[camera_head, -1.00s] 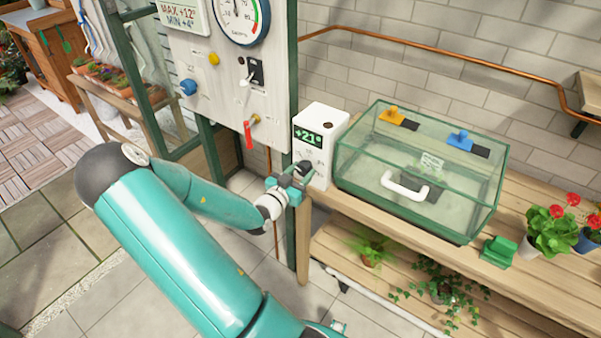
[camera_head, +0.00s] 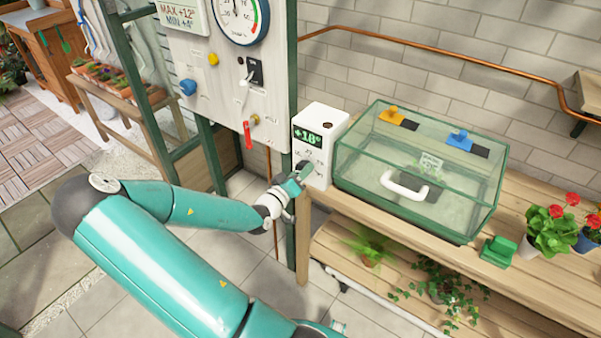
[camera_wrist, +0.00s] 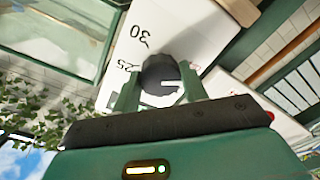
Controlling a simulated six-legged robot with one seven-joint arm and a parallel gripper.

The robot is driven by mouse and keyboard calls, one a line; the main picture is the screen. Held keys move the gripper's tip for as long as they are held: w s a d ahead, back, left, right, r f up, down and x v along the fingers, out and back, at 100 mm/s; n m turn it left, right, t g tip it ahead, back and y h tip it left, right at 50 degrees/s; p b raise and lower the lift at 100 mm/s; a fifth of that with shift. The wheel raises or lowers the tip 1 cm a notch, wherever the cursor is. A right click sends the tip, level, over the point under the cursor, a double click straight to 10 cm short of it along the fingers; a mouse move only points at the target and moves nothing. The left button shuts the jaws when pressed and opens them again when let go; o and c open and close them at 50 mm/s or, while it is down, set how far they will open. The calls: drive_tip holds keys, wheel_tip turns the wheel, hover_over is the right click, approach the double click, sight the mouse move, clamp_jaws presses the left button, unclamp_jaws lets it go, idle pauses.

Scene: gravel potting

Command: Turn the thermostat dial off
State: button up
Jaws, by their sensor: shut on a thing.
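The thermostat is a white box (camera_head: 318,124) standing on the wooden bench beside the glass case. Its green display (camera_head: 308,137) reads about +18°. My gripper (camera_head: 297,180) is at the lower front of the box. In the wrist view, my gripper (camera_wrist: 160,92) is shut on the dark round dial (camera_wrist: 160,74), one finger on each side. A white mark on the dial points to the right in that view. The printed numbers 30 and 25 show on the white face beside it. In the head view my gripper mostly hides the dial.
A glass case (camera_head: 420,170) with a white handle stands right of the thermostat. A panel (camera_head: 215,75) with a gauge, a switch and a red-handled valve (camera_head: 248,134) is at the left. A green block (camera_head: 498,251) and potted flowers (camera_head: 550,230) are farther right.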

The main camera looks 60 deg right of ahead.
idle(0.4)
drive_tip(key=o, duration=1)
drive_tip(key=w+a, duration=0.1)
drive_tip(key=a, duration=1.2)
drive_tip(key=shift+w+a, duration=0.35)
drive_tip(key=shift+a, duration=0.05)
